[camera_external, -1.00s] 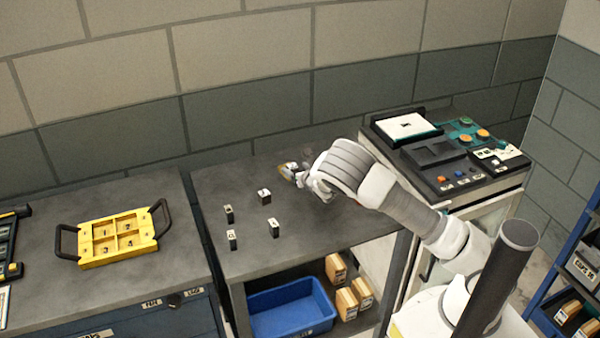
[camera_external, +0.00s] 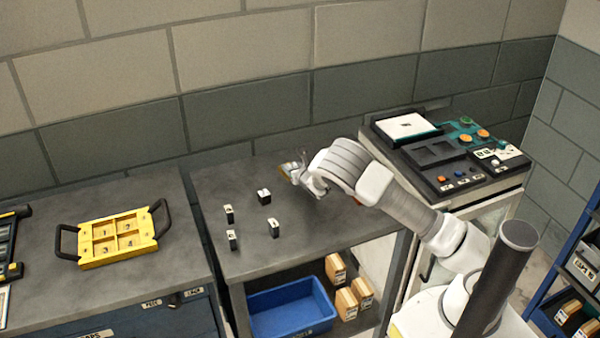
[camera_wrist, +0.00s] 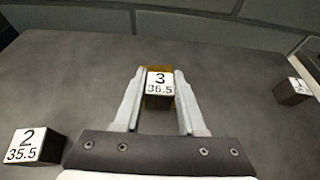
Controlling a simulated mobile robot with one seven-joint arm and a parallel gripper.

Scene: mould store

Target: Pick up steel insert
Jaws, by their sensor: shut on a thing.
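The steel insert (camera_wrist: 159,90) is a small dark block with a white top marked "3" and "36.5". In the wrist view it sits between the two pale fingers of my gripper (camera_wrist: 160,78), which is shut on it. A yellow-orange patch shows behind it. In the external view my gripper (camera_external: 298,172) is low over the grey table (camera_external: 315,225), towards the back; the held insert cannot be made out clearly there, nor any gap below it. Another insert (camera_wrist: 34,146), marked "2" and "35.5", stands at the lower left of the wrist view, and one more (camera_wrist: 292,90) at the right.
Several similar inserts (camera_external: 264,197) stand left of my gripper. A yellow tray (camera_external: 88,262) with compartments and black handles is on the left bench. A control box (camera_external: 445,183) stands at the right. A blue bin (camera_external: 292,312) is below the table. The wall is close behind.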

